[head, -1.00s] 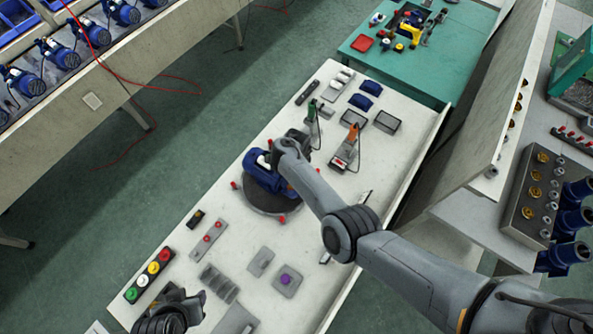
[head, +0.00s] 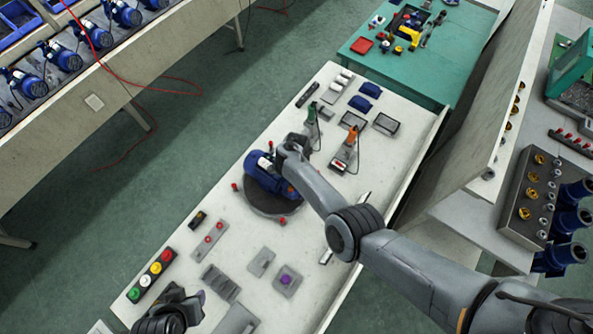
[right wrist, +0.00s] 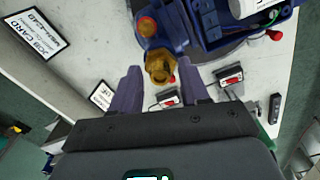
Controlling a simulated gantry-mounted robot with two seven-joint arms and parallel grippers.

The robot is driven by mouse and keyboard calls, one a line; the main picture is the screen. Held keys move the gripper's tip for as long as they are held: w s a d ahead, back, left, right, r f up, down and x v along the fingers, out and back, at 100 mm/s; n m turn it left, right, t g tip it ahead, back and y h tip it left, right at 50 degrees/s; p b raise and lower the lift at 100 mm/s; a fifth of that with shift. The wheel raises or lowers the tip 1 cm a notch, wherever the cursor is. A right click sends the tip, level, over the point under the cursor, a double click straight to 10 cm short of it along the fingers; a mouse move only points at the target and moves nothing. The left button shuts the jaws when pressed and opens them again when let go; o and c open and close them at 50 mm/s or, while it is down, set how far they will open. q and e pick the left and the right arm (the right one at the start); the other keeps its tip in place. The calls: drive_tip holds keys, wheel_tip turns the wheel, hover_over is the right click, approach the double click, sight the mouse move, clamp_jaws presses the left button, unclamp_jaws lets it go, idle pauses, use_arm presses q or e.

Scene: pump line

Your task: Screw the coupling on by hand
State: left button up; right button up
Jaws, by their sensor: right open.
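A blue pump (head: 267,178) sits on a dark round turntable (head: 262,208) on the white bench. In the right wrist view, the brass-coloured coupling (right wrist: 160,66) is at the end of the blue pump body (right wrist: 205,35). How far it is threaded on I cannot tell. My right gripper (right wrist: 158,82) is open, its two purple fingers apart on either side of the coupling, with gaps visible. In the head view my right gripper (head: 290,150) is over the pump's far side and hides the coupling. My left gripper (head: 192,303) is low over the bench's near end, its jaws unclear.
Green (head: 312,115) and orange (head: 351,136) hand tools stand behind the pump. A strip of coloured buttons (head: 151,274), grey holders and a plate with a purple knob (head: 286,281) lie nearer. Red knobs ring the turntable. A job card (right wrist: 35,33) shows in the right wrist view.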

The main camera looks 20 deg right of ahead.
drive_tip(key=shift+r+n+p, duration=0.1)
drive_tip(key=shift+n+p, duration=0.5)
drive_tip(key=shift+n, duration=1.1)
drive_tip(key=n, duration=0.2)
drive_tip(key=shift+n, duration=0.7)
